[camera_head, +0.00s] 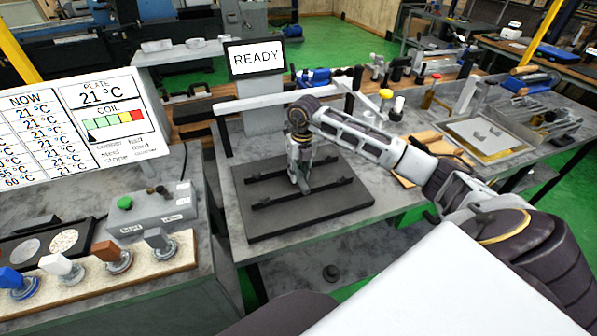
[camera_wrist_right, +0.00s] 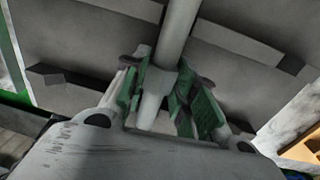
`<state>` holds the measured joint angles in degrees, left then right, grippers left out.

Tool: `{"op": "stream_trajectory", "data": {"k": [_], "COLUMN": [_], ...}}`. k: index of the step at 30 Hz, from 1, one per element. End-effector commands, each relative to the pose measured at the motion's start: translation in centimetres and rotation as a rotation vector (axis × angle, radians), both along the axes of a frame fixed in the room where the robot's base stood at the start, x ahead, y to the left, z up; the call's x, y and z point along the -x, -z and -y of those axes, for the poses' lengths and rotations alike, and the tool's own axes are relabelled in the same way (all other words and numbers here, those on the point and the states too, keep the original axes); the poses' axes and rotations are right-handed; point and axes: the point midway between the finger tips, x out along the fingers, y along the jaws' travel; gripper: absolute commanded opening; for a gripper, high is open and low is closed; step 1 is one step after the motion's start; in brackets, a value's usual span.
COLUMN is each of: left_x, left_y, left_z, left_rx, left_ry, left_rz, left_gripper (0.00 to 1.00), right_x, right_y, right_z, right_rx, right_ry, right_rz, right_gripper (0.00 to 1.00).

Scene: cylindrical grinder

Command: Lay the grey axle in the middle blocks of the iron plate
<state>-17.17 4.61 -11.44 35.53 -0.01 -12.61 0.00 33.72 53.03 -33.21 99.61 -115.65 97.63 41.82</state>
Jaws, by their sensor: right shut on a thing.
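The dark iron plate (camera_head: 262,226) lies flat on the bench, with low black blocks along it, one row (camera_head: 275,201) nearer and one row (camera_head: 270,175) farther back. My right gripper (camera_head: 302,187) points down over the middle of the plate. In the right wrist view, my right gripper (camera_wrist_right: 172,108) is shut on the grey axle (camera_wrist_right: 178,32), a smooth rod with a thicker collar, running away between the green-padded fingers. The plate (camera_wrist_right: 95,45) and its blocks (camera_wrist_right: 62,76) show behind it. I cannot tell whether the axle touches the blocks. My left gripper is out of view.
A pale bar (camera_head: 270,101) stretches above the plate's rear side, near the READY display (camera_head: 255,57). A grey control box (camera_head: 150,210) with a green button stands on the left bench. A wooden board (camera_head: 425,150) and small tools lie to the right.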

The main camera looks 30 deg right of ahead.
Motion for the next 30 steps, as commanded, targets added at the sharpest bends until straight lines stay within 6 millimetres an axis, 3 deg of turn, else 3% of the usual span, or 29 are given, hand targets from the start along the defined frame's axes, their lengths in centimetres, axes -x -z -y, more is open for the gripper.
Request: {"op": "stream_trajectory", "data": {"k": [1, 2, 7, 20, 30], "left_x": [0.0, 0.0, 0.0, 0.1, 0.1], "left_y": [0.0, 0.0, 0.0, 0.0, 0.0], "left_z": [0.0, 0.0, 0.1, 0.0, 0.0], "left_rx": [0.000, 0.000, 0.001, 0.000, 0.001], "left_ry": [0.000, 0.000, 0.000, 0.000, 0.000], "left_rz": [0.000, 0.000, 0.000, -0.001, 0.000], "left_gripper": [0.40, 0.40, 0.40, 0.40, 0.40], "right_x": [-0.1, -0.1, 0.0, 0.0, 0.0], "right_y": [-0.2, -0.2, -0.1, -0.2, -3.4], "right_z": [0.0, 0.0, 0.0, 0.0, 0.3], "right_rx": [0.000, 0.000, -0.001, 0.001, 0.001], "right_ry": [0.000, 0.000, 0.000, 0.000, 0.000], "right_rz": [0.003, 0.003, 0.002, 0.000, 0.004], "right_gripper": [0.00, 0.32, 0.53, 0.53, 0.53]}}
